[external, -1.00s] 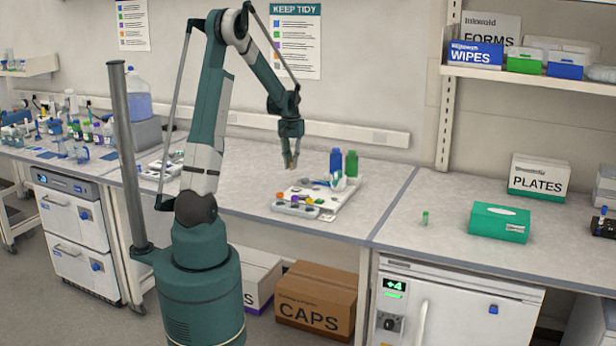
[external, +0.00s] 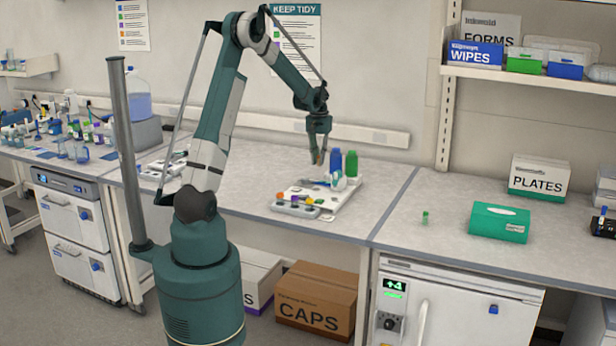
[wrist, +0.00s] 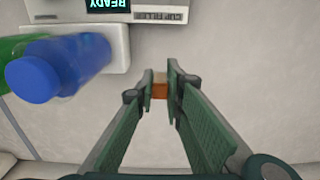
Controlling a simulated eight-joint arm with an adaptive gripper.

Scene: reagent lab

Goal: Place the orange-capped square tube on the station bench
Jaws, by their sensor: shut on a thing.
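My gripper (external: 318,160) is shut and hangs above the middle bench (external: 250,165), just behind and above the white station. In the wrist view the fingers close on a small orange-brown piece (wrist: 160,89), which fits the orange-capped square tube. Only this small part shows between the fingertips; the rest of the tube is hidden. In the external view a bit of orange shows at the fingertips, too small to make out its shape.
A blue bottle (external: 336,160) and a green bottle (external: 351,163) stand close by the gripper; the blue one also shows in the wrist view (wrist: 55,70). The white station (external: 330,202) holds small coloured items.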

